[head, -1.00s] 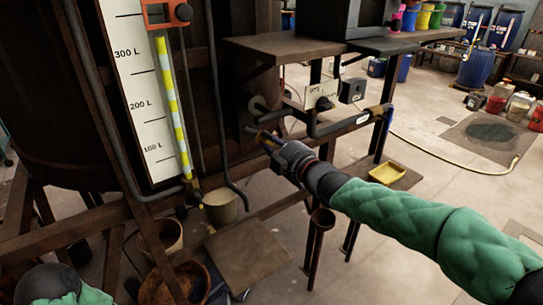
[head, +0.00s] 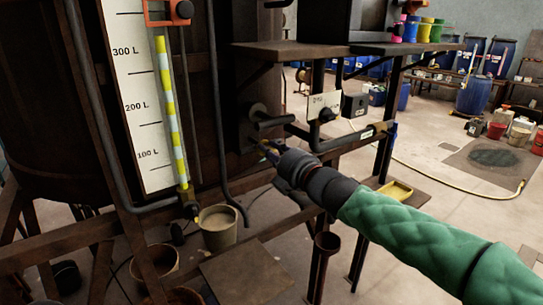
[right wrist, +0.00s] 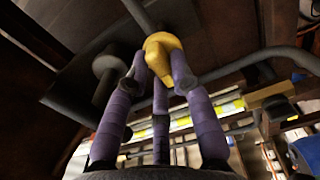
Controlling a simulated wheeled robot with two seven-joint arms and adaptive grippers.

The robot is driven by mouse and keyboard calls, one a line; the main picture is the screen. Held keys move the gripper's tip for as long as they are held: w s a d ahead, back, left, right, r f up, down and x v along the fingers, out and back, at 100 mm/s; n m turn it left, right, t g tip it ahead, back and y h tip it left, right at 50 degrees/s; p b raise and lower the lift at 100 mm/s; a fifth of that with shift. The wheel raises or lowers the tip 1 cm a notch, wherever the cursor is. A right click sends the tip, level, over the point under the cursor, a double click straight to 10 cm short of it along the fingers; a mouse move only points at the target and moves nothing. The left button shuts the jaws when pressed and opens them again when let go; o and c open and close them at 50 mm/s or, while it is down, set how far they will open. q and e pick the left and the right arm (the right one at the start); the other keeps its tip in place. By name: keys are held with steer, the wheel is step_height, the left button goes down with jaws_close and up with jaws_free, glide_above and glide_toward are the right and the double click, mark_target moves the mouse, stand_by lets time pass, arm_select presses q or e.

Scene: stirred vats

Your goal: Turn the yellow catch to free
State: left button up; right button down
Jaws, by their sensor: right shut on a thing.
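The yellow catch (right wrist: 163,48) is in the upper middle of the right wrist view, on a dark bar at the vat's side. My right gripper (right wrist: 158,68) has its purple-wrapped fingers closed around the catch, with the yellow showing between and above the fingertips. In the head view my right gripper (head: 268,150) reaches in from the right to the fittings on the dark vat (head: 230,90), and its fingers largely hide the catch there. My left gripper is not in view.
A white level scale (head: 138,100) with a yellow-striped tube (head: 172,110) stands left of the gripper. A dark pipe (head: 345,143) and a small white plate (head: 325,105) are just right of it. A bucket (head: 217,228) stands below. Open floor lies at right.

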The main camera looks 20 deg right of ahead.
steer(key=shift+f, duration=0.1)
stand_by(0.4)
steer(key=c, duration=1.1)
jaws_free()
steer(key=shift+o, duration=0.2)
steer(key=v, duration=1.2)
